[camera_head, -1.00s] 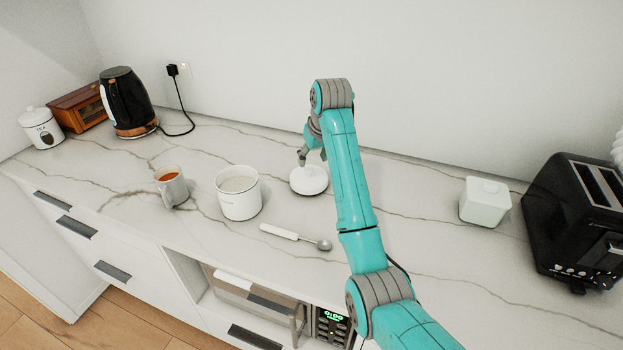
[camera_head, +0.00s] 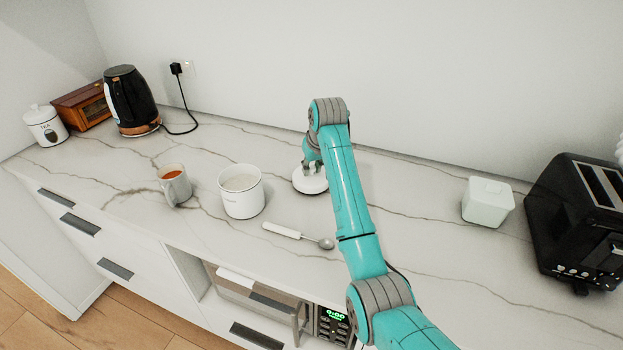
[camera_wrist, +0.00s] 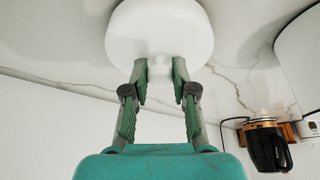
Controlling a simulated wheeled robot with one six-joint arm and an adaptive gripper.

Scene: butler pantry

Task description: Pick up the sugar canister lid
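The sugar canister lid (camera_head: 311,184) is a round white disc lying on the marble counter, right of the open white canister (camera_head: 241,192). My gripper (camera_head: 312,168) is low over the lid, partly hidden by my arm in the head view. In the wrist view, the lid (camera_wrist: 160,28) fills the top middle with its small knob (camera_wrist: 160,72) pointing at the gripper. The two fingers (camera_wrist: 161,76) are spread on either side of the knob, with a gap showing at both sides. The canister holds white sugar.
A spoon (camera_head: 283,230) lies in front of the lid. A mug of tea (camera_head: 174,186) stands left of the canister. A pale square box (camera_head: 488,202) and black toaster (camera_head: 580,215) are at right. A kettle (camera_head: 130,102) and tea canister (camera_head: 45,126) are at far left.

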